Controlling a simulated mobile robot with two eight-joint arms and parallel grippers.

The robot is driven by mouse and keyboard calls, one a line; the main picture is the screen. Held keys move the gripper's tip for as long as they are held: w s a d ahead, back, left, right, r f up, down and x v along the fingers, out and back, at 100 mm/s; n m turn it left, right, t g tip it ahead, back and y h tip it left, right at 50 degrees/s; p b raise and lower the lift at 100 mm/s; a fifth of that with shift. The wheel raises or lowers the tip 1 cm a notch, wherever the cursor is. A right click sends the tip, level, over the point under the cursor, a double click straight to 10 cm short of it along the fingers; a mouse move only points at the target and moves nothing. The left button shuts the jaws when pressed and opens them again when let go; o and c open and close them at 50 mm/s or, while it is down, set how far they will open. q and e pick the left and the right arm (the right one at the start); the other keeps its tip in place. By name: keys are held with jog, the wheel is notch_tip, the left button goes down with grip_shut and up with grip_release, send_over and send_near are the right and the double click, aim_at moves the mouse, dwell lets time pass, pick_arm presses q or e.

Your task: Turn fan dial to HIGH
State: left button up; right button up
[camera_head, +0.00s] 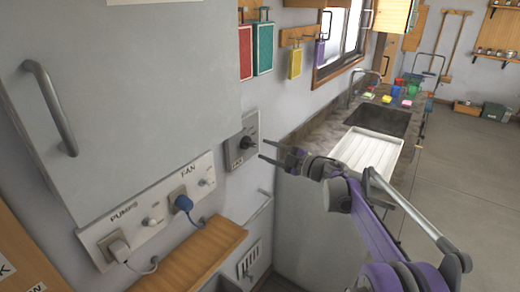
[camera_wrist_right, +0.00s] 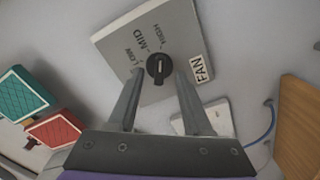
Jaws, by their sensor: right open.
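The fan dial (camera_head: 249,142) is a black knob on a grey wall panel (camera_head: 233,155). In the right wrist view the dial (camera_wrist_right: 160,70) sits on its panel (camera_wrist_right: 190,30), with LOW, MID and HIGH printed around it and a FAN label at the side. A light mark runs across the knob; I cannot tell for sure which word it points to. My right gripper (camera_head: 267,149) is open, its tips just short of the panel. In the wrist view the fingers (camera_wrist_right: 159,73) stand either side of the dial, with no clear contact. My left gripper is out of view.
A socket plate (camera_head: 150,205) marked PUMPS and FAN holds a white and a blue plug, above a wooden shelf (camera_head: 207,258). A large grey cabinet (camera_head: 130,90) is at left. Red and teal boards (camera_head: 263,47) hang above. A sink counter (camera_head: 345,118) lies beyond.

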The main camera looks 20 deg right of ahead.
jog(key=v, duration=0.7)
jog(key=s+r+m+t+h+p, duration=0.2)
jog(key=s+r+m+t+h, duration=0.35)
jog(key=m+h, duration=0.65)
jog(key=s+a+f+m+g+p, duration=0.1)
jog(key=s+a+f+m+g, duration=0.1)
jog(key=s+f, duration=0.5)
jog(key=s+a+f+m+g+p, duration=0.1)
jog(key=s+a+f+m+g, duration=0.2)
jog(key=s, duration=1.1)
jog(key=s+a+f+m+g+y+p, duration=0.1)
jog(key=s+a+f+m+g, duration=0.1)
jog(key=s+a+f+g, duration=0.3)
jog(key=s+f+g, duration=0.4)
jog(key=s+f, duration=0.2)
jog(key=f, duration=0.1)
jog(key=shift+s+a, duration=0.2)
jog(key=shift+a, duration=0.15)
